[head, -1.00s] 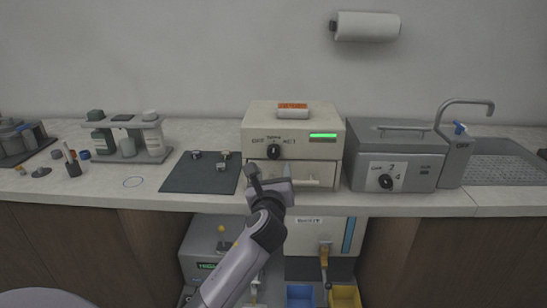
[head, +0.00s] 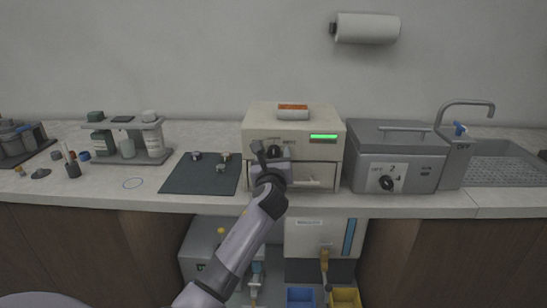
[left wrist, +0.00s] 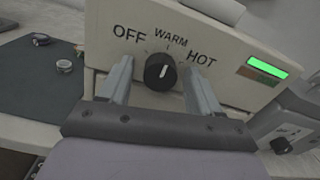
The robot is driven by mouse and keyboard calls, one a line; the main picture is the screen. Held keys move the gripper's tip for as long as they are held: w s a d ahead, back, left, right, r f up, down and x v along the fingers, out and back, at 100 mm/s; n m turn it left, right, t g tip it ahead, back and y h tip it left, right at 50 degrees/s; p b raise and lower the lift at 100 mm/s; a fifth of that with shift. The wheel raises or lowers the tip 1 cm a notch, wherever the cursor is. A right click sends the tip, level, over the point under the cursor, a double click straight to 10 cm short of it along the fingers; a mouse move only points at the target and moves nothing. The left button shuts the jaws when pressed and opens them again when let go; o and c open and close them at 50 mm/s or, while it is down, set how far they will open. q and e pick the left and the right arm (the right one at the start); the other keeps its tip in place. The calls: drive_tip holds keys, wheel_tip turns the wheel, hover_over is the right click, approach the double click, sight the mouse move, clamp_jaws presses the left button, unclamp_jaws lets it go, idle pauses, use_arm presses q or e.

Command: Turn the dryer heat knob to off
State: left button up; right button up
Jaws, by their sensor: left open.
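The dryer (head: 255,120) is a cream box on the counter with a lit green display. Its black heat knob (left wrist: 160,72) shows in the left wrist view below the words OFF, WARM and HOT. My left gripper (head: 271,153) is in front of the dryer's face and partly hides the knob in the head view. In the left wrist view its two open fingers stand on either side of the knob, with gaps between. I cannot tell whether they touch the panel. My right gripper is not in view.
A grey bath with its own dial (head: 386,184) stands right of the dryer, beside a tap and sink. A dark mat (head: 190,180) with several small pieces lies to the left. An orange-topped item (head: 293,111) sits on the dryer.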

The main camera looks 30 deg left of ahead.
use_arm(q)
drive_tip(key=shift+c, duration=0.3)
drive_tip(key=c, duration=1)
drive_tip(key=shift+n, duration=1.4)
drive_tip(key=n, duration=0.2)
drive_tip(key=shift+n, duration=0.4)
drive_tip(key=n+b, duration=0.1)
drive_tip(key=n, duration=0.5)
drive_tip(key=shift+n, duration=0.3)
